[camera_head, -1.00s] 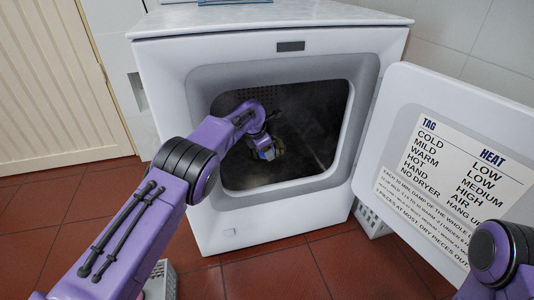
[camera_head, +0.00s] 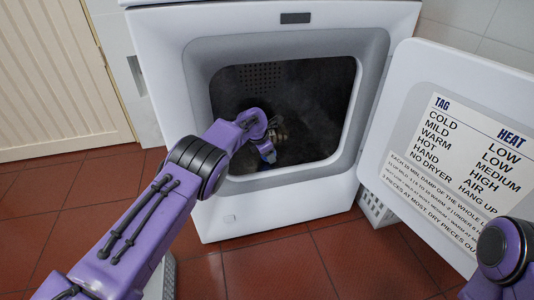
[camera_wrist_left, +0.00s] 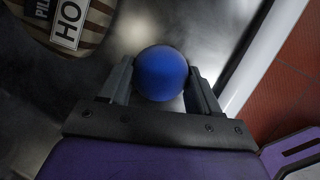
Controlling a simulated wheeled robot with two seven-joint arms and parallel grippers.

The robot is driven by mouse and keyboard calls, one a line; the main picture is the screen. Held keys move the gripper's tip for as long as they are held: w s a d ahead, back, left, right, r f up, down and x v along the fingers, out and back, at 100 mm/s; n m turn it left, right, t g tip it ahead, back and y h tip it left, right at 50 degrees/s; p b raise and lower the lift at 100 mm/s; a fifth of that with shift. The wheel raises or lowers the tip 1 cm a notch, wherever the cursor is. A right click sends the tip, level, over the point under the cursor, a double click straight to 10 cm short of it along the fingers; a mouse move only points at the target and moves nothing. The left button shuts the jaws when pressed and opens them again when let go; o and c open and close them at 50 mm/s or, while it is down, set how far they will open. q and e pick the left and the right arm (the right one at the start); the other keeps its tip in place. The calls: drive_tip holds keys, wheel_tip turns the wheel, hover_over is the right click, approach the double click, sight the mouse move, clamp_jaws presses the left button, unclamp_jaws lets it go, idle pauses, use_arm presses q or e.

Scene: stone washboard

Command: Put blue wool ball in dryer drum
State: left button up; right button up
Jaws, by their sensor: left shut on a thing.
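The blue wool ball (camera_wrist_left: 161,73) sits between the two fingers of my left gripper (camera_wrist_left: 160,88) in the left wrist view, and the fingers are shut on it. In the head view my left arm reaches through the open front of the white dryer (camera_head: 170,105), and my left gripper (camera_head: 267,152) is just inside the opening, near its lower rim. The ball cannot be made out clearly there. The dark dryer drum (camera_head: 315,105) lies behind and below the gripper. My right forearm shows at the lower right; its gripper is out of view.
A striped brown and cream item (camera_wrist_left: 85,22) with a white label lies in the drum; it also shows in the head view (camera_head: 279,131). The dryer door (camera_head: 410,150) stands open on the right with a printed chart. A white basket (camera_head: 377,209) stands below it.

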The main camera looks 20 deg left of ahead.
use_arm(q)
drive_tip(key=shift+f, duration=0.2)
drive_tip(key=o, duration=1)
drive_tip(key=shift+o, duration=0.2)
drive_tip(key=p+v, duration=0.5)
drive_tip(key=v, duration=0.7)
drive_tip(key=shift+r, duration=0.15)
